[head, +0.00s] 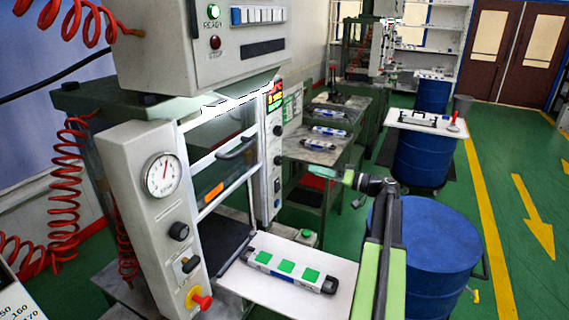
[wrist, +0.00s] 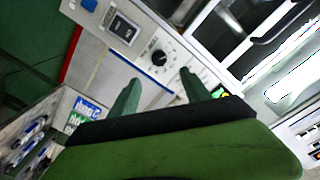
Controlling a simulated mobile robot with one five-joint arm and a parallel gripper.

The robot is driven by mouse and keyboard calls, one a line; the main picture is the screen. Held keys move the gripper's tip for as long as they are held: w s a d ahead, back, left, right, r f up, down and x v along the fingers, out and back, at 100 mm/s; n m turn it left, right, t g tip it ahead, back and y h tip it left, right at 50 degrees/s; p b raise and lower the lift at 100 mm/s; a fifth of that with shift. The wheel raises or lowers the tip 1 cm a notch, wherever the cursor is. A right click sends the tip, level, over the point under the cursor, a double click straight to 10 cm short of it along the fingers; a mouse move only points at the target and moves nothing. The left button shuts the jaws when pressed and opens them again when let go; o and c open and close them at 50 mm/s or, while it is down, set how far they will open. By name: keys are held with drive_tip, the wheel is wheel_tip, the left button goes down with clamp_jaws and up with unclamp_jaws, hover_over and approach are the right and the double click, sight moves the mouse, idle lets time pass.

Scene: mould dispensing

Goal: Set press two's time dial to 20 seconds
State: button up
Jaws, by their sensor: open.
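My gripper (head: 328,177) reaches left towards the right column of the near press (head: 266,150) in the head view. In the wrist view my gripper (wrist: 159,77) has its two teal fingers apart with nothing between them. A round black dial (wrist: 159,58) with marks around it sits on the pale panel just beyond the fingertips, roughly midway between them. The fingers do not appear to touch it. The dial's setting is too small to read. In the head view the column carries several dark knobs (head: 277,131). I cannot tell which one is the time dial.
A dark-windowed switch or counter (wrist: 125,27) and a lit display (wrist: 221,92) flank the dial. A white shelf with a mould (head: 288,262) juts out below the gripper. A blue drum (head: 430,235) stands to the right. Green floor is free farther right.

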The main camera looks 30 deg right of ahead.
sight(281, 162)
drive_tip(key=x, duration=1.4)
drive_tip(key=shift+w+f, duration=0.1)
drive_tip(key=shift+w, duration=0.1)
drive_tip(key=shift+c, duration=0.4)
clamp_jaws()
